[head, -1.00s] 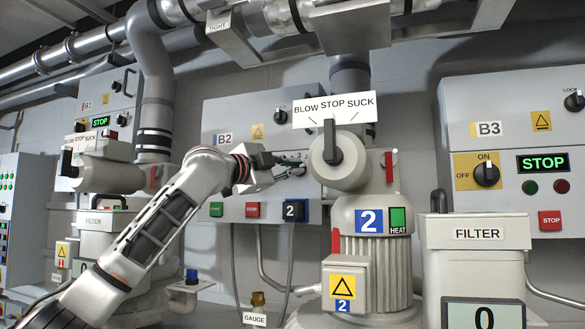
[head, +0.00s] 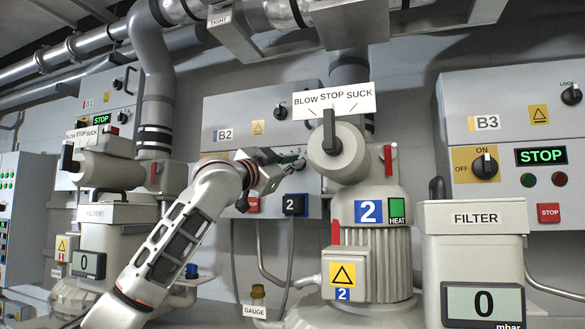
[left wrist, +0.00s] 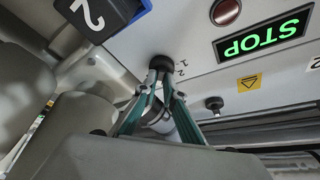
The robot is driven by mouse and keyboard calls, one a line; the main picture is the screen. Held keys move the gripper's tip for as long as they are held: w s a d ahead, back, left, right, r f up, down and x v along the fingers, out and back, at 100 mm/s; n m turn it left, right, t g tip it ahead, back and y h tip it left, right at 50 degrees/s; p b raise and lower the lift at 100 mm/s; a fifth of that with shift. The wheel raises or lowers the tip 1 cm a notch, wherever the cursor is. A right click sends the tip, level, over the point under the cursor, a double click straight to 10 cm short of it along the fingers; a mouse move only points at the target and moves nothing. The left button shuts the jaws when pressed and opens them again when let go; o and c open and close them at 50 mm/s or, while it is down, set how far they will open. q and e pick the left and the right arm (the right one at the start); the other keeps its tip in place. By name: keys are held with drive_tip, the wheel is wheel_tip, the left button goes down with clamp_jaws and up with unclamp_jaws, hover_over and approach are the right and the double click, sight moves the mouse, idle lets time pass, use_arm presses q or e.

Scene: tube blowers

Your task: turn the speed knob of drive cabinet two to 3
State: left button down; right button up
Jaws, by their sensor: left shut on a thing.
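Drive cabinet two (head: 262,108) is the grey box labelled B2 at the back middle. My left gripper (head: 292,162) is at its front face, low and to the right, just left of the round grey blower head. In the left wrist view the gripper (left wrist: 159,76) is shut on a small dark speed knob (left wrist: 160,62). The fingers sit on both sides of the knob. Printed scale marks 1 and 2 show beside it, but I cannot tell where the knob points. In the head view the gripper mostly hides the knob. My right gripper is not in view.
A blower (head: 370,215) with a black lever stands close to the right of my gripper. Below are a red button (head: 253,205) and a blue-black block marked 2 (head: 295,205). The cabinet's display (left wrist: 262,36) reads STOP. A filter unit (head: 477,245) stands front right.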

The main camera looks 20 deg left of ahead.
use_arm(q)
drive_tip(key=shift+d+f+n+t+y, duration=0.1)
drive_tip(key=shift+f+n+t+y, duration=0.15)
drive_tip(key=shift+n, duration=0.45)
drive_tip(key=shift+n+y+b, duration=0.25)
drive_tip(key=shift+n+b, duration=0.15)
drive_tip(key=shift+n, duration=0.1)
drive_tip(key=n+t+y, duration=0.1)
drive_tip(key=n, duration=0.2)
drive_tip(key=shift+n+y+b, duration=0.35)
drive_tip(key=shift+n+y, duration=0.05)
drive_tip(key=shift+r+n+t+y, duration=0.1)
drive_tip(key=shift+n+t+y, duration=0.3)
drive_tip(key=shift+n, duration=0.7)
drive_tip(key=shift+n+y, duration=0.9)
drive_tip(key=shift+n, duration=0.9)
